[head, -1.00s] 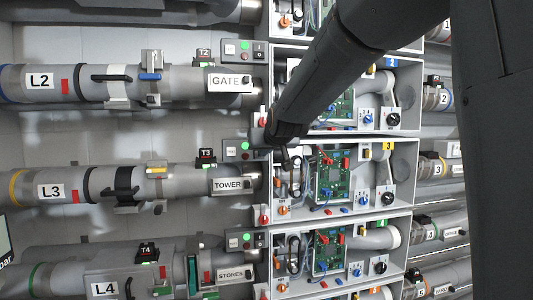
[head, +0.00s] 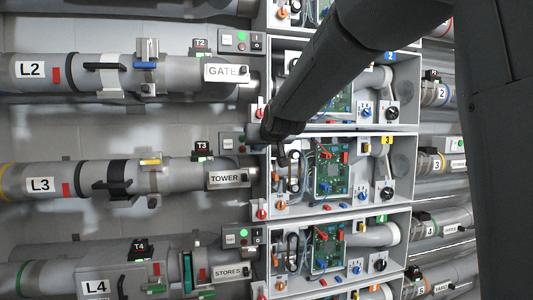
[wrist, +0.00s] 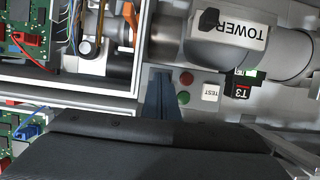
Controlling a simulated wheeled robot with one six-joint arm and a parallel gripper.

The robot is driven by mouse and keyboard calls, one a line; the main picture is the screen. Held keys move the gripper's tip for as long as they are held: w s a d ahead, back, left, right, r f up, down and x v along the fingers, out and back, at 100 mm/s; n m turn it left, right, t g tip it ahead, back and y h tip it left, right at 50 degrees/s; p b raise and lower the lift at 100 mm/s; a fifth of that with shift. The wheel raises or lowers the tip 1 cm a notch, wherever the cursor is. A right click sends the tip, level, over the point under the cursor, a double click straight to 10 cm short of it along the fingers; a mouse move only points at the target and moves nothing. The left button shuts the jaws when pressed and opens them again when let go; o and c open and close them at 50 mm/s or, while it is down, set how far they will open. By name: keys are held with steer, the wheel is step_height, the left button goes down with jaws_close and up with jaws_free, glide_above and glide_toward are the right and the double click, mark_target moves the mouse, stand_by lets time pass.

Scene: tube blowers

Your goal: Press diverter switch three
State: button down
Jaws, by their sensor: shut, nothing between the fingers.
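The row-three control box (head: 230,143) is at the right end of the L3 tube, above its TOWER label (head: 226,178). In the wrist view the box shows a red button (wrist: 187,78), a green button (wrist: 183,97) and a white TEST button (wrist: 210,92). My gripper (head: 259,133) is shut and empty at the right end of this box. In the wrist view my gripper (wrist: 161,82) covers the panel beside the red and green buttons. The switch there is hidden behind it; I cannot tell whether the fingers touch it.
An open cabinet bay with a green circuit board (head: 332,172) and yellow tag 3 (head: 387,140) lies right of my gripper. The row-four box (head: 243,236) is below, with its switch uncovered. Tubes L2 (head: 31,69) and L4 (head: 96,287) run above and below.

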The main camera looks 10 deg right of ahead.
steer(key=shift+p, duration=0.3)
step_height(320, 180, up, 2)
steer(key=shift+w+r+p, duration=0.1)
steer(key=shift+r+p, duration=0.05)
steer(key=shift+p, duration=0.6)
steer(key=p+v, duration=0.4)
steer(key=v, duration=1)
steer(key=shift+r, duration=0.25)
